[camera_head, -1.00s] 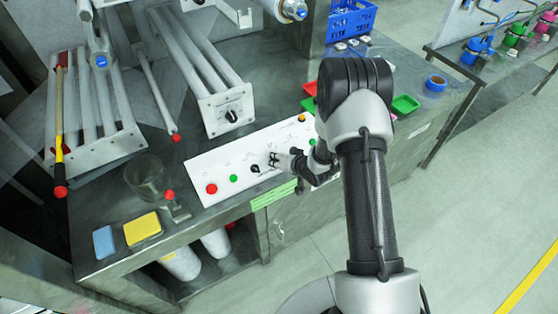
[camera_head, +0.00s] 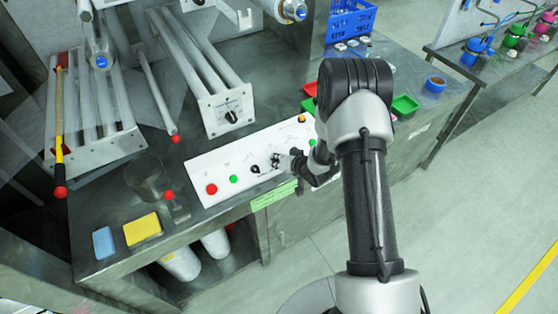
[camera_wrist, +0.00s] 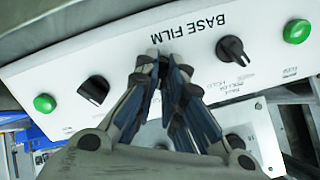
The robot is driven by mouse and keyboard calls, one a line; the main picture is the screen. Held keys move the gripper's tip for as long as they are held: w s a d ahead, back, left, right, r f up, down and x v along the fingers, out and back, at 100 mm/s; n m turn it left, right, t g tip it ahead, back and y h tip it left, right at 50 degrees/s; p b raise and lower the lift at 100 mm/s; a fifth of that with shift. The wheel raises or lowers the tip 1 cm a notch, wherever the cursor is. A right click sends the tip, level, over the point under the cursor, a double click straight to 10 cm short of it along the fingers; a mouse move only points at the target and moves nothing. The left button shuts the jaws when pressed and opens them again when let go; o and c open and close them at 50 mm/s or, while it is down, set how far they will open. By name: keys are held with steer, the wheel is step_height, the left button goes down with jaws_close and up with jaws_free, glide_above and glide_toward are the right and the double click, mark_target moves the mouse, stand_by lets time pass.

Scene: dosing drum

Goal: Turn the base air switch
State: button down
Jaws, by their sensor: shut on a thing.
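The white control panel (camera_head: 222,165) lies along the bench edge, and its "BASE FILM" section (camera_wrist: 130,48) shows upside down in the wrist view. My gripper (camera_head: 275,160) is at the panel, between two black rotary knobs. In the wrist view, my gripper (camera_wrist: 160,68) has its fingers close together on a small switch, taken as the base air switch, which the fingers almost fully hide. One black knob (camera_wrist: 94,89) is to the left and another black knob (camera_wrist: 234,52) to the right, both apart from the fingers. The small labels are not readable.
Green buttons (camera_wrist: 45,103) and (camera_wrist: 297,31) sit at either side in the wrist view. A red button (camera_head: 211,189) is at the panel's left end. A yellow sponge (camera_head: 142,228) and a glass beaker (camera_head: 147,177) stand left. Rollers (camera_head: 195,65) are behind.

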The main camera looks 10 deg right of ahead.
steer(key=n+b, duration=0.5)
steer(key=shift+a+f+n+h+b, duration=0.1)
steer(key=shift+n+h+b, duration=0.2)
steer(key=shift+h+b, duration=0.1)
steer(key=n+b, duration=0.3)
steer(key=b, duration=0.1)
steer(key=shift+n, duration=0.4)
steer(key=n+b, duration=0.1)
steer(key=b, duration=0.1)
steer(key=shift+a+n+t+h+b, duration=0.1)
steer(key=shift+n+t+h+b, duration=0.2)
steer(key=c, duration=1.7)
jaws_free()
steer(key=shift+s+r, duration=0.1)
steer(key=shift+r, duration=0.1)
